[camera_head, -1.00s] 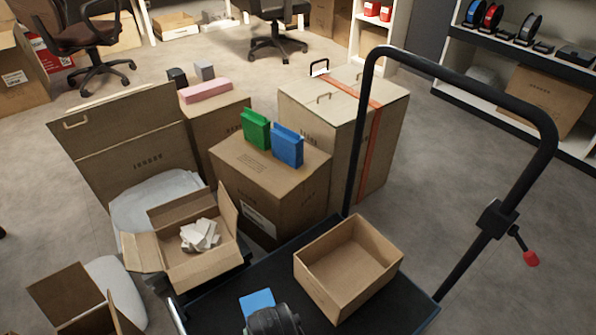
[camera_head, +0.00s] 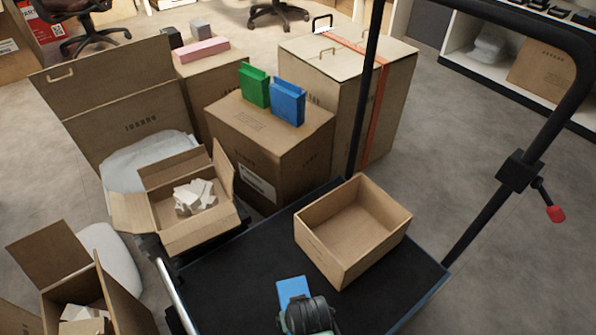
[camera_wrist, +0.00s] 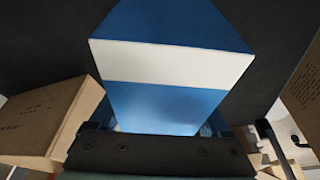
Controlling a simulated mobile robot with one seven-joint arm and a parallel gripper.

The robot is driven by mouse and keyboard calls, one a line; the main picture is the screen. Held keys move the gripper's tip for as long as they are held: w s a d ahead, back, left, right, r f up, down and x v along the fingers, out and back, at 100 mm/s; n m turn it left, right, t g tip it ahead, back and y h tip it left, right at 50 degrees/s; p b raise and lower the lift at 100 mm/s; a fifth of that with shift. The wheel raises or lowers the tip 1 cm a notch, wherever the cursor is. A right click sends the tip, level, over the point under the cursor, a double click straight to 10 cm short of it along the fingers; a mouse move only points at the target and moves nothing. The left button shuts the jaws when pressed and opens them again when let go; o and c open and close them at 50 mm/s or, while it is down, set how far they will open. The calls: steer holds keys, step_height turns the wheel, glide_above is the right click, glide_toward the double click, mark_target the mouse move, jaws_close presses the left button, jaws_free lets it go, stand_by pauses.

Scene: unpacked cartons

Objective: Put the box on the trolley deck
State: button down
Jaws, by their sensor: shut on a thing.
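A blue box (camera_head: 293,290) shows just beyond my gripper (camera_head: 303,303) in the head view. In the wrist view the blue box (camera_wrist: 170,85) has a white band and sits between the jaws of my gripper (camera_wrist: 155,133), which is shut on it. My gripper hides the box's near end in the head view.
An open, empty carton (camera_head: 352,232) stands on the deck's right back part. The black trolley handle (camera_head: 519,172) rises at the right. A carton of white pieces (camera_head: 190,200) is beside the deck's left. Dark deck left of the empty carton is bare.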

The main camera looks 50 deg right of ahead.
steer(key=shift+f, duration=0.45)
jaws_free()
steer(key=p+v, duration=0.7)
steer(key=v, duration=0.5)
steer(key=shift+r+p, duration=0.1)
steer(key=shift+p, duration=0.2)
